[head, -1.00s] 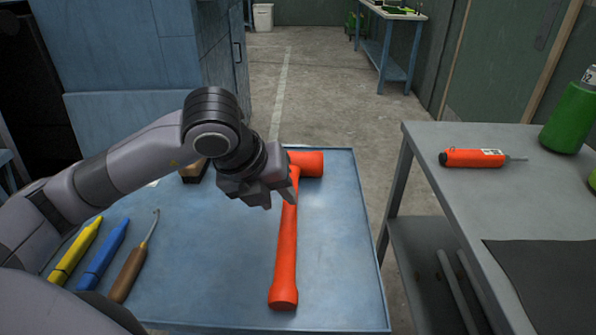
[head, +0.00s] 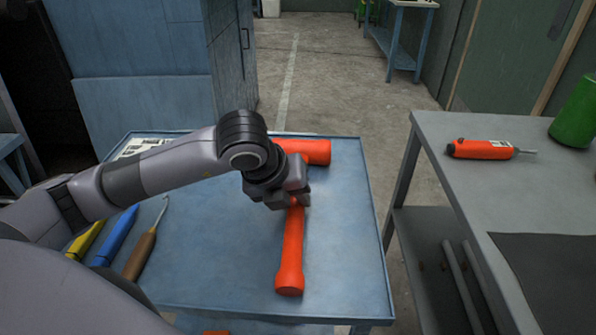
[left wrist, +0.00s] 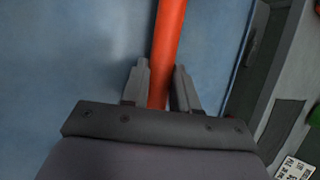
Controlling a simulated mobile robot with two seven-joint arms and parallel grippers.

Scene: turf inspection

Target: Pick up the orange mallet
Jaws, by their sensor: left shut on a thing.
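The orange mallet (head: 291,250) lies on the blue table (head: 215,270) in the head view, its head at the far side and its handle toward me. My left gripper (head: 299,201) is shut on the handle, below the mallet's head. The arm hides part of the head and upper handle. In the left wrist view the orange handle (left wrist: 167,50) runs between the two fingers of my left gripper (left wrist: 160,85). I cannot tell whether the mallet is lifted off the table. My right gripper is not in view.
A yellow tool (head: 85,240), a blue tool (head: 115,236) and a hooked tool with a brown handle (head: 140,255) lie at the table's left. A grey bench (head: 460,200) at the right holds an orange screwdriver-like tool (head: 482,149) and a green bottle (head: 577,115).

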